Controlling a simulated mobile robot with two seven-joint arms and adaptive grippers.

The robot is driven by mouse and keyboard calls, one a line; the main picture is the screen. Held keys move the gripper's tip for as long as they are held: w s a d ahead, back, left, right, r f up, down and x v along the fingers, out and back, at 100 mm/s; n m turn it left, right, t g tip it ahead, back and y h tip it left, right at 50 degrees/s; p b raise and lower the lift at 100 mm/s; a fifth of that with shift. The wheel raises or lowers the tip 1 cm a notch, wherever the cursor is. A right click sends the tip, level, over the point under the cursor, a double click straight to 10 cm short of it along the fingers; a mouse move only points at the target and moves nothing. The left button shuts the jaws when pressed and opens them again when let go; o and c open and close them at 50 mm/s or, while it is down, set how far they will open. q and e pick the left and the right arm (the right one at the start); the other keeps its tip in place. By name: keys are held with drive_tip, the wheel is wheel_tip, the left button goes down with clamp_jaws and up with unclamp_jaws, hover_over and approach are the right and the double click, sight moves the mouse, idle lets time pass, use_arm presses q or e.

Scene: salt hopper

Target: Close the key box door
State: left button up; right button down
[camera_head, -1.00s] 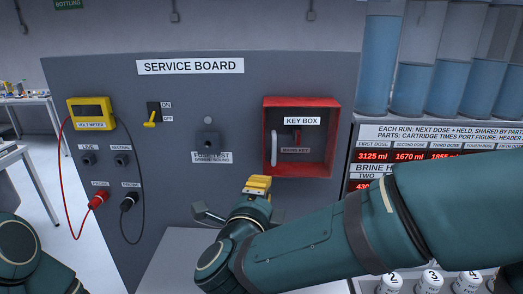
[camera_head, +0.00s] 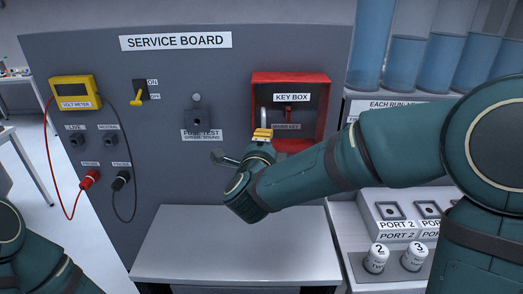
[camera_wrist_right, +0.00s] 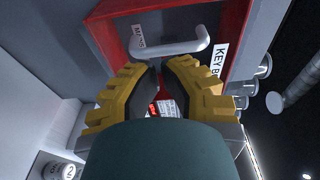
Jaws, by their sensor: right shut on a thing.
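The red key box (camera_head: 325,112) is on the service board, with its "KEY BOX" label (camera_head: 291,97) and a red key (camera_head: 288,112) showing inside its frame. A white handle (camera_head: 264,117) stands at its left side; it also shows in the wrist view (camera_wrist_right: 172,49). Whether the door is open or shut is hard to tell. My right gripper (camera_head: 263,133), with yellow fingers, is at the lower end of the handle. In the wrist view, the fingertips (camera_wrist_right: 160,70) are close together at the handle; their contact is partly hidden. My left gripper is not in view.
A white shelf (camera_head: 235,245) lies below the board. A lever (camera_head: 224,158) sticks out left of my right gripper. The volt meter (camera_head: 76,92), yellow switch (camera_head: 138,97) and cables are farther left. Port blocks and white cartridges (camera_head: 376,257) stand at right.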

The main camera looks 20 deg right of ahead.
sight(291, 126)
drive_tip(key=shift+x, duration=1)
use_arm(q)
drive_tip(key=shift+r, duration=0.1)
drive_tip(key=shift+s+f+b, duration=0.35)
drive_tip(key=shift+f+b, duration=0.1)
use_arm(e)
drive_tip(key=shift+w+d+r+m+g+h, duration=0.1)
drive_tip(key=shift+w+r+m+g+h, duration=0.15)
drive_tip(key=shift+w+m+h, duration=0.4)
drive_tip(key=shift+w, duration=0.15)
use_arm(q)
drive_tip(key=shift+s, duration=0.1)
